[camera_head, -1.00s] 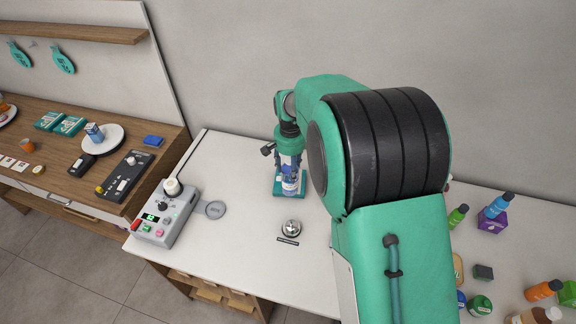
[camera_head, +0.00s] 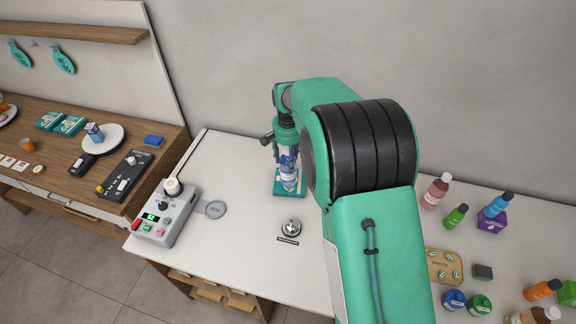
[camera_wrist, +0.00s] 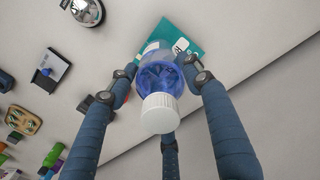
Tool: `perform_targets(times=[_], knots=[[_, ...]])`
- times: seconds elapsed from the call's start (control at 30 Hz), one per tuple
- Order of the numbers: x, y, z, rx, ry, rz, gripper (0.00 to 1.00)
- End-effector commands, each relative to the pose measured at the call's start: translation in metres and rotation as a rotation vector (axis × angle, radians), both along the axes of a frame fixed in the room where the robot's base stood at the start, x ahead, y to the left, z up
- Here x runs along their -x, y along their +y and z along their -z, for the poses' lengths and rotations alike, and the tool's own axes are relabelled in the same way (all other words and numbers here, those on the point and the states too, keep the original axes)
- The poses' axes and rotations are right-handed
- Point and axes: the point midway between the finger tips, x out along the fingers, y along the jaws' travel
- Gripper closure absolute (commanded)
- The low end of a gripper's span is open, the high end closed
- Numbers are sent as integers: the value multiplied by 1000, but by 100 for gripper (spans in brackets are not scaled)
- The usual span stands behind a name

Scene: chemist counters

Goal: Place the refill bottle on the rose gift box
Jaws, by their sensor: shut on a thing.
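My gripper (camera_head: 287,165) is shut on a clear bottle with blue on it and a white cap, which I take to be the refill bottle (camera_head: 289,182). In the wrist view the bottle (camera_wrist: 160,112) sits between the dark blue fingers of my gripper (camera_wrist: 161,72), cap towards the camera. A teal card or mat (camera_head: 283,193) lies on the white counter beneath it. I cannot tell whether the bottle touches it. I cannot make out a rose gift box in any view; my arm hides part of the counter.
A bell (camera_head: 291,228) and a grey control device (camera_head: 165,214) stand on the white counter (camera_head: 240,260). At the right are a pink bottle (camera_head: 437,193), a purple box (camera_head: 492,222) with a blue bottle (camera_head: 498,204) on it, a green bottle (camera_head: 456,216) and a wooden tray (camera_head: 431,275).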

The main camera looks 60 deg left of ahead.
Motion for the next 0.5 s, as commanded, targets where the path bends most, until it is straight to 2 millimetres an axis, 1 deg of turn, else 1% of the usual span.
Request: perform_targets(times=[0.2,0.3,0.5], knots=[[0,0,21,1,0,0,100],[0,0,28,-1,-1,0,100],[0,0,31,-1,0,0,100]])
